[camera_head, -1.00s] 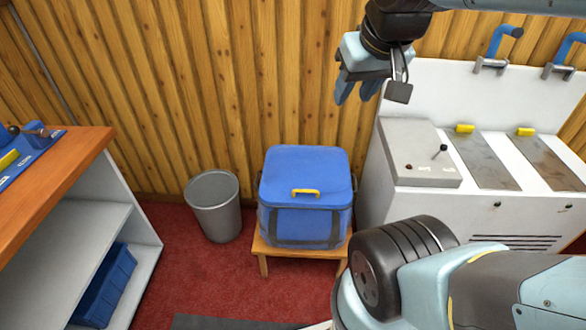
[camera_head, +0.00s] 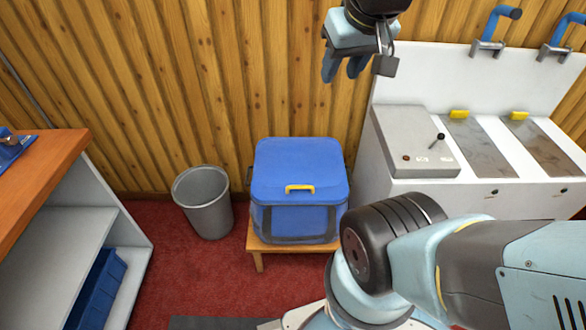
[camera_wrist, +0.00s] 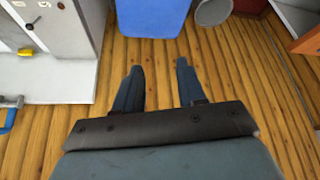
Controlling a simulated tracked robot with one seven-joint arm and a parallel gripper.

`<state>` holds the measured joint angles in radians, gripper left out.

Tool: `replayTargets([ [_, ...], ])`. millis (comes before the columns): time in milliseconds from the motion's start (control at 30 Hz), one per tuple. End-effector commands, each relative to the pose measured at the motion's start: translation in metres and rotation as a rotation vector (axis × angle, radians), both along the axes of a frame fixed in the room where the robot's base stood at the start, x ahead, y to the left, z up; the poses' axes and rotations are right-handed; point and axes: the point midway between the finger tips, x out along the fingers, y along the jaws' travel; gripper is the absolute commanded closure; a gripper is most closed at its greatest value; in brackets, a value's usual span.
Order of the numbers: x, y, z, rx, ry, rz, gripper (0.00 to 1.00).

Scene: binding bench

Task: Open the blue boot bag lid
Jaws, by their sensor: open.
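The blue boot bag (camera_head: 298,222) stands on a small wooden stool (camera_head: 258,246) against the wood-plank wall. Its blue lid (camera_head: 299,165) is down and shut, with a yellow handle (camera_head: 300,188) at the front edge. My gripper (camera_head: 342,76) is above the bag and a little to its right, in front of the wall, open and empty. In the wrist view my gripper's two fingers (camera_wrist: 160,78) are apart with wall planks between them. The blue bag also shows at the top of the wrist view (camera_wrist: 152,18), beyond the fingertips and apart from them.
A grey bin (camera_head: 203,203) stands left of the stool. A wooden-topped bench (camera_head: 50,170) with a blue crate (camera_head: 97,288) on its shelf is at the left. Red carpet (camera_head: 190,275) is open in front.

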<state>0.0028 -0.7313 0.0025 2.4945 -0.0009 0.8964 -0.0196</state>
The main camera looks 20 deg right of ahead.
Motion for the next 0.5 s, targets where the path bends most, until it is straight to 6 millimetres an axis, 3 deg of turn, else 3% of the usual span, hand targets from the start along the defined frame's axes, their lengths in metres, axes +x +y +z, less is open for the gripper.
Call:
replayTargets([
  [267, 0.048, -0.004, -0.024, -0.087, 0.103, 0.144, 0.6],
  [500, 0.096, -0.006, -0.06, -0.16, 0.206, 0.318, 0.6],
])
